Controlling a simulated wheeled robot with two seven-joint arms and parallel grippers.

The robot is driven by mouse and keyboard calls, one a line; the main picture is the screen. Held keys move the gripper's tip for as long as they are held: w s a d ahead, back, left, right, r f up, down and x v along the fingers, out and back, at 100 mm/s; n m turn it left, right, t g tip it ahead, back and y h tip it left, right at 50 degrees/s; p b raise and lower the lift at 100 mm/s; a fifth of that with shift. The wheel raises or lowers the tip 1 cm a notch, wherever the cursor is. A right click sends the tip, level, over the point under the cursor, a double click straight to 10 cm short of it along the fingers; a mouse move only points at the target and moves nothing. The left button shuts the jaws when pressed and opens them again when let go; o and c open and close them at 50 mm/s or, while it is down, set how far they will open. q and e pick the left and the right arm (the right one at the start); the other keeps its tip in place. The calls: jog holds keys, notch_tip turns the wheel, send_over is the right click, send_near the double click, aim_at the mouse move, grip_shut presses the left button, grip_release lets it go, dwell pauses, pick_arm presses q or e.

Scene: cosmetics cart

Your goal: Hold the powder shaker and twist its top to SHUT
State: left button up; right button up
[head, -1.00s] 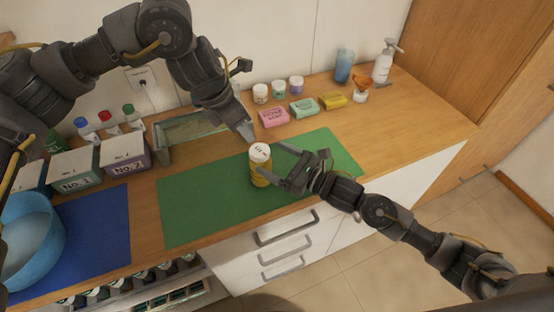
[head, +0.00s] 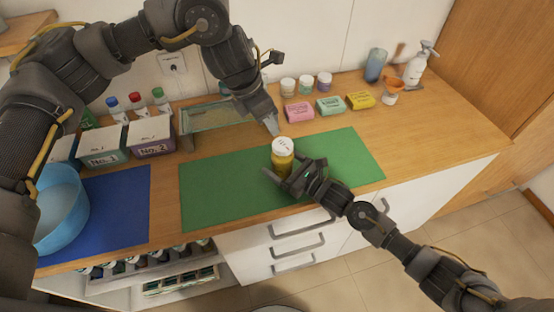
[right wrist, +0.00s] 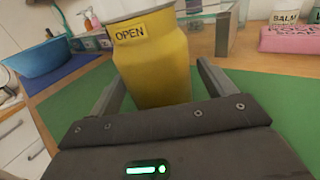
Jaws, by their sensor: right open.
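The powder shaker (head: 283,162) stands upright on the green mat (head: 222,195), with a yellow body and a white top. In the right wrist view its yellow body (right wrist: 155,70) carries an "OPEN" label, and its top is cut off by the frame. My right gripper (head: 290,175) is open low at the shaker's front; in the right wrist view its fingers (right wrist: 160,95) are apart, one on each side of the body, with gaps showing. My left gripper (head: 273,124) points down just above and behind the white top, apart from it. Its finger gap is not clear.
Pink, green and yellow soap boxes (head: 331,106) and small jars (head: 306,83) stand behind the mat. A glass tray (head: 212,117) and numbered boxes (head: 150,137) are to the left, with a blue bowl (head: 62,205) on a blue mat. The mat's right part is clear.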

jog(key=shift+x, duration=0.8)
